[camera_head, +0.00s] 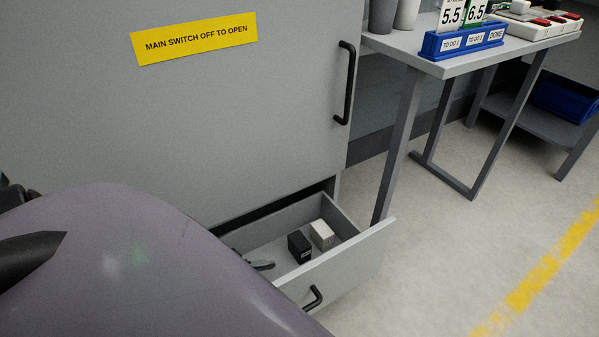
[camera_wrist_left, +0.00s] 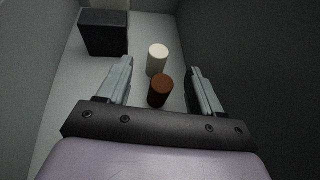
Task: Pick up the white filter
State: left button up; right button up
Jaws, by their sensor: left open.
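A white cylinder (camera_wrist_left: 157,60), which looks like the white filter, stands in the open drawer (camera_head: 352,261). A reddish-brown cylinder (camera_wrist_left: 160,90) stands just in front of it in the left wrist view. My left gripper (camera_wrist_left: 160,68) is open and points into the drawer. In the picture its fingers lie on either side of the two cylinders; nothing is gripped, and I cannot tell the height gap. In the head view, part of this gripper (camera_head: 262,265) shows inside the drawer, while my arm hides the drawer's left part and both cylinders. My right gripper is out of view.
A black box (camera_head: 299,247) and a white box (camera_head: 321,235) stand at the drawer's right end. Drawer walls (camera_wrist_left: 245,60) close in on both sides. The grey cabinet (camera_head: 250,130) rises behind the drawer. A table (camera_head: 470,60) with a blue holder (camera_head: 462,42) stands to the right.

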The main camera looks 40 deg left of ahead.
pick_arm(q)
jog(key=shift+w+f+b, duration=0.1)
jog(key=shift+f+b, duration=0.35)
jog(key=shift+f, duration=0.45)
jog(key=shift+w+d+f, duration=0.15)
jog(key=shift+w, duration=0.15)
jog(key=b+x, duration=0.2)
jog(key=x, duration=0.3)
jog(key=shift+w+d+f, duration=0.1)
jog(key=shift+w+d+f+b, duration=0.1)
jog(key=shift+w+d+b, duration=0.1)
jog(key=shift+w+b, duration=0.15)
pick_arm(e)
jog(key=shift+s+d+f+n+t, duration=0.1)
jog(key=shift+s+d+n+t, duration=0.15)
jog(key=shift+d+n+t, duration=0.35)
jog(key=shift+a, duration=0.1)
pick_arm(q)
jog(key=c, duration=1.1)
